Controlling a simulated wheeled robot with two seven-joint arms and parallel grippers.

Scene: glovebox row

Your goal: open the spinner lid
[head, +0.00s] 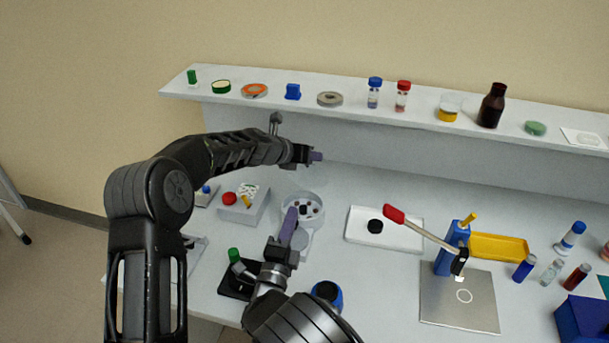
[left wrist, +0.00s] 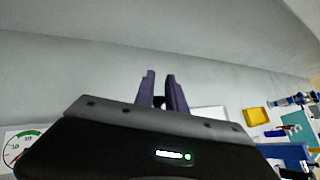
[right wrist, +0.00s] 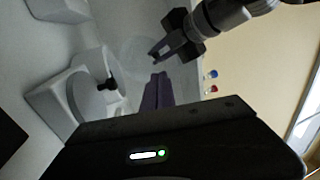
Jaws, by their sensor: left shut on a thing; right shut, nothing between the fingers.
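The spinner (head: 321,200) is a white round bowl with dark and reddish pieces inside, on a pale base. In the right wrist view its white body (right wrist: 40,100) shows at the left. A faint translucent disc, seemingly the spinner lid (right wrist: 140,50), shows there beside my left gripper (right wrist: 154,60). My left gripper (head: 317,156) is above and behind the bowl, shut on a small dark part, apparently the lid's; the part is mostly hidden in the left wrist view (left wrist: 160,101). My right gripper (head: 292,212) is shut and empty, over the bowl's front left side.
A white box with a red knob (head: 229,198) stands left of the spinner. A black stand with a green cap (head: 234,255) is in front. A white tray (head: 357,233) lies right. The shelf (head: 350,108) behind holds bottles and tape rolls.

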